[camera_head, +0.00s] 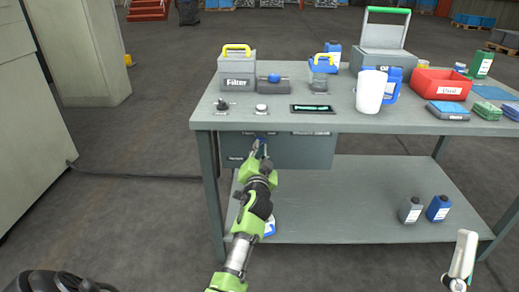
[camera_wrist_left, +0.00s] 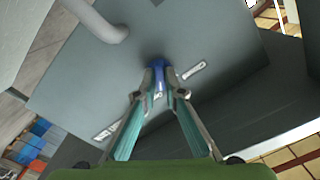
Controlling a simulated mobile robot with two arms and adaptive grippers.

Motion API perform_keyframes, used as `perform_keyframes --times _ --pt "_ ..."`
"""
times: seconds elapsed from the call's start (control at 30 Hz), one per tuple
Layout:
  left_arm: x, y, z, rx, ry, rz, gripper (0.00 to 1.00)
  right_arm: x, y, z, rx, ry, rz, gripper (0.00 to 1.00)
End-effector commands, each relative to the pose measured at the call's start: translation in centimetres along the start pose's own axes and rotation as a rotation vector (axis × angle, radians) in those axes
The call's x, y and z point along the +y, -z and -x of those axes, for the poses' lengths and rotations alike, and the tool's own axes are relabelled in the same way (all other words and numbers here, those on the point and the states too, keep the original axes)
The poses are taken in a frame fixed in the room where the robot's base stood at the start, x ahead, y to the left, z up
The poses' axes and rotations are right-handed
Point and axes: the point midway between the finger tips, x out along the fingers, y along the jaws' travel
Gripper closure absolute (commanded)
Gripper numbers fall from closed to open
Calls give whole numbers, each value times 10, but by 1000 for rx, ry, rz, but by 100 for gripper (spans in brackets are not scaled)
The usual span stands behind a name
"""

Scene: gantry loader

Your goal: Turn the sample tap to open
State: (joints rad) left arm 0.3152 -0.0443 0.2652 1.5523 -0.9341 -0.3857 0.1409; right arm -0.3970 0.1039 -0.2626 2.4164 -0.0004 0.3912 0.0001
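The sample tap shows as a blue handle (camera_wrist_left: 157,64) between my fingertips in the left wrist view. In the head view a little of its blue (camera_head: 262,140) shows at the front of the grey panel (camera_head: 315,152) under the table top. My left gripper (camera_head: 259,150) reaches up to it from below. In the left wrist view the two fingers of the left gripper (camera_wrist_left: 159,76) are close together, one on each side of the handle, and look closed on it. The tap's body is mostly hidden. A pale finger-like part at the lower right of the head view seems to be of my right gripper.
The grey table (camera_head: 430,122) holds a Filter box (camera_head: 238,82), a white jug (camera_head: 371,92), a red bin (camera_head: 441,85) and a dark display (camera_head: 312,109). Floor left of the table is clear, except a cable (camera_head: 135,176).

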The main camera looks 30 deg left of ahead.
Motion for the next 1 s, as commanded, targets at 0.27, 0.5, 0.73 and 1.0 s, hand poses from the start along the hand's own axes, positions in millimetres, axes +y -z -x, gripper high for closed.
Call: perform_keyframes --times 0.27,0.5,0.73,1.0 --pt "0 0 0 0 0 1 74 0 0 0 1 0 0 14" --pt "1 0 9 0 -1 2 74 0 0 0 -1 1 -1 14" --pt "1 -1 46 -1 -1 2 74 0 0 0 0 0 -1 14" --pt "0 0 73 1 0 1 74 0 0 0 0 0 -1 14"
